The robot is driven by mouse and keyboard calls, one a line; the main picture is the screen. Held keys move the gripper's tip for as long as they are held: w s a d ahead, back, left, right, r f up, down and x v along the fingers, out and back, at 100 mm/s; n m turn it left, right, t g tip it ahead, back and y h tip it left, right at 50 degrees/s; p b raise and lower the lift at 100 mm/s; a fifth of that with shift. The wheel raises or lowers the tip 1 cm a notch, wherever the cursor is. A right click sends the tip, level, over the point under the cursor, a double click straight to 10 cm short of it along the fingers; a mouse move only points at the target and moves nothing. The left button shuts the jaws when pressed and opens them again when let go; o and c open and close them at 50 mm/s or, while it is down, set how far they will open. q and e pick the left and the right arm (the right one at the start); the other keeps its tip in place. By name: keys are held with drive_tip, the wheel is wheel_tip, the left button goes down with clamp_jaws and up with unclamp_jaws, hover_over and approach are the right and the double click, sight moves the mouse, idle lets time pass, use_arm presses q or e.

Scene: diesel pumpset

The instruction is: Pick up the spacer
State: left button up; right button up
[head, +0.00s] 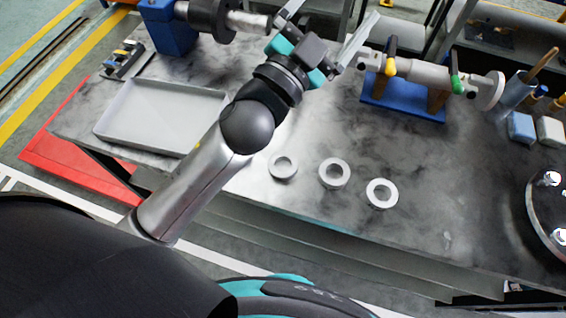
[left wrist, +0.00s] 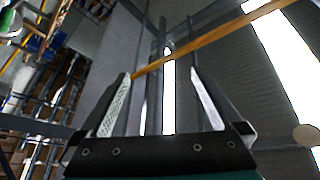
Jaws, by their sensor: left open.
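Three grey rings lie flat in a row on the table: a left ring (head: 273,167), a middle ring (head: 324,174) and a right ring (head: 371,193). A grey flanged cylinder (head: 428,74) lies across a blue stand (head: 405,102) with yellow and green handled parts on it. I cannot tell which of these is the spacer. My left gripper (head: 325,27) is open and empty, raised left of the cylinder and apart from the rings. Its two spread fingers show in the left wrist view (left wrist: 162,85) with nothing between them. My right gripper is not in view.
An empty grey tray (head: 160,112) sits at the left of the table (head: 330,230). A blue machine with a shaft (head: 172,28) stands at the back left. A cup with tools (head: 513,92) and small blocks (head: 521,127) stand at right.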

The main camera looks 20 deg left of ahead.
use_arm(q)
drive_tip(key=s+d+r+m+g+h, duration=0.35)
drive_tip(key=d+m+g+h, duration=0.2)
drive_tip(key=m+h, duration=0.2)
drive_tip(key=s+d+r+m+g+h, duration=0.2)
drive_tip(key=s+d+m+g+h, duration=0.35)
drive_tip(key=m, duration=0.35)
drive_tip(key=s+d+f+m+g+y, duration=0.1)
drive_tip(key=s+d+f+m+g, duration=0.25)
drive_tip(key=m+g, duration=0.5)
drive_tip(key=m+y, duration=0.4)
drive_tip(key=y, duration=1.7)
hover_over(283, 168)
wheel_tip(283, 168, down, 19)
drive_tip(key=shift+g, duration=0.35)
drive_tip(key=f, duration=0.5)
drive_tip(key=f+b, duration=0.1)
drive_tip(key=f, duration=0.2)
drive_tip(key=shift+a+f, duration=0.25)
drive_tip(key=shift+f, duration=0.05)
drive_tip(key=shift+d+f+b, duration=0.15)
drive_tip(key=shift+f+b, duration=0.05)
drive_tip(key=shift+f, duration=1.3)
drive_tip(key=shift+d+f+b, duration=0.1)
drive_tip(key=shift+f+b, duration=0.1)
drive_tip(key=shift+f, duration=1.3)
